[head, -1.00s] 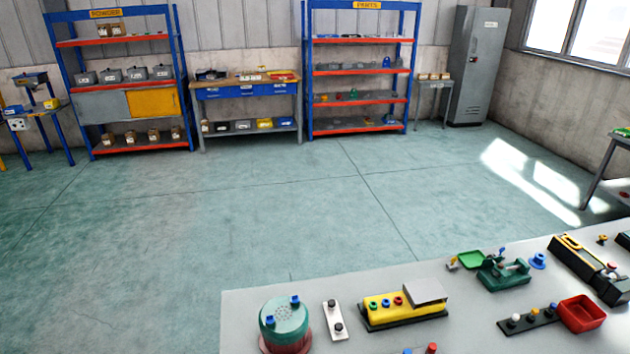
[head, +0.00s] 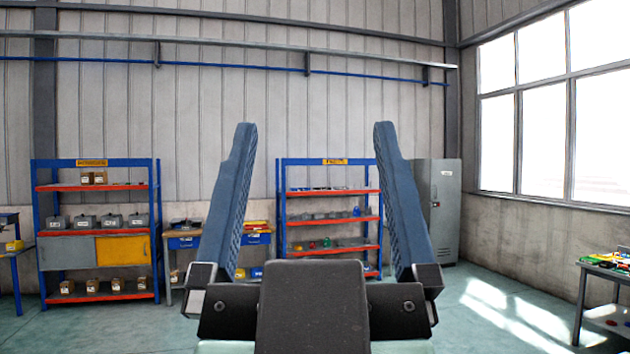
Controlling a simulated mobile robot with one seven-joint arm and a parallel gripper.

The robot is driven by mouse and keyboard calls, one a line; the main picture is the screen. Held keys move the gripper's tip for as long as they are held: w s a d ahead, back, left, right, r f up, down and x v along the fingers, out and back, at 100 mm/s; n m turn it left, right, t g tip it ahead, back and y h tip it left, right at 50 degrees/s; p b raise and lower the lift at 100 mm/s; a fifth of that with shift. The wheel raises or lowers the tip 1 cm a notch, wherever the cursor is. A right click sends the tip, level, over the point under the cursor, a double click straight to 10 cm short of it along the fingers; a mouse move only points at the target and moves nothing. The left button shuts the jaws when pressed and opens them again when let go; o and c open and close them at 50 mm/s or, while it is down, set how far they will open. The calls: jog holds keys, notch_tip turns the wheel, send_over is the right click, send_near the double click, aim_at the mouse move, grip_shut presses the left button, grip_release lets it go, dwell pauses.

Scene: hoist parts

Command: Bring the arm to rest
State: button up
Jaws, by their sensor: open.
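My gripper (head: 310,130) is in the middle of the head view, close to the camera and pointing up. Its two long blue fingers stand wide apart with nothing between them. Its dark base and wrist fill the bottom middle of the picture. It hides part of the workbench and the parts shelf behind it. It touches nothing that I can see.
A blue and red shelf (head: 97,187) stands at the left and a parts shelf (head: 330,191) behind the gripper. A blue-drawer workbench (head: 185,242) is between them. A grey locker (head: 440,205) stands back right. A table (head: 606,268) is at the right edge.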

jog(key=shift+s, duration=0.1)
notch_tip(320, 180, down, 4)
jog(key=b, duration=0.4)
jog(key=shift+f, duration=0.25)
dwell(0.6)
